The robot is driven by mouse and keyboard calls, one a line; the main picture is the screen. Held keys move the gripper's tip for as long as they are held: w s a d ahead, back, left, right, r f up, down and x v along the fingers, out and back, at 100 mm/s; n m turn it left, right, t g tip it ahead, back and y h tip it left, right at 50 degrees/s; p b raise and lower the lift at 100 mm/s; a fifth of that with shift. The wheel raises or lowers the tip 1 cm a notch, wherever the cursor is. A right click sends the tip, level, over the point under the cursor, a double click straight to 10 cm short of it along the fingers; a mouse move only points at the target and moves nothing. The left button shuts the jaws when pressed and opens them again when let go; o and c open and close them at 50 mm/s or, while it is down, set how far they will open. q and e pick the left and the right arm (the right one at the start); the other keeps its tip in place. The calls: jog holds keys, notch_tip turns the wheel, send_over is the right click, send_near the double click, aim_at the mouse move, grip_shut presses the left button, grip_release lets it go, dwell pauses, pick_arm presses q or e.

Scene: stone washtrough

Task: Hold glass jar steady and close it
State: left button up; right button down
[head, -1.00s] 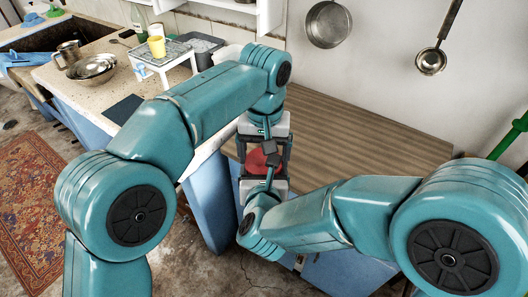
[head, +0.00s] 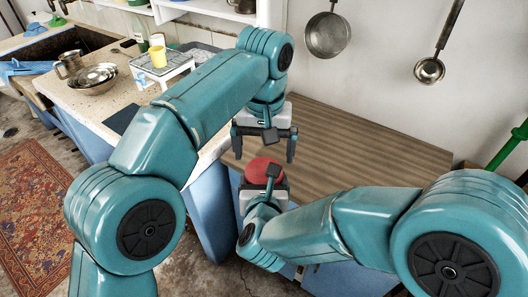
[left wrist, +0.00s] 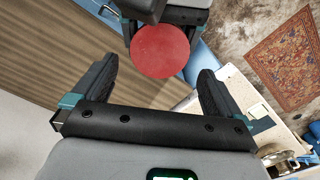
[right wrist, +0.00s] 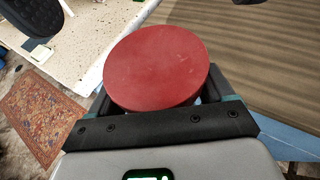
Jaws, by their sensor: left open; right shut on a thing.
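The round red lid (head: 262,169) sits on top of the glass jar, whose body is almost wholly hidden below it. The lid's flat top also shows in the left wrist view (left wrist: 160,52) and large in the right wrist view (right wrist: 156,66). I cannot tell whether it is screwed tight. My right gripper (head: 265,186) is shut on the jar below the lid, holding it near the wooden counter's front edge. My left gripper (head: 263,154) is open and empty, pointing down just above the lid, its fingers spread wider than the lid and apart from it.
The wooden counter (head: 345,150) behind the grippers is bare. Pans (head: 327,35) hang on the wall.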

aim_at(264, 171)
pick_arm(q)
jog(key=shift+r, duration=0.1)
notch_tip(264, 171, up, 2)
jog(key=shift+w+r+n, duration=0.1)
jog(key=shift+n, duration=0.9)
jog(key=shift+r+n, duration=0.55)
jog(key=shift+n, duration=0.05)
jog(key=shift+f, duration=4.05)
jog(key=shift+c, duration=0.3)
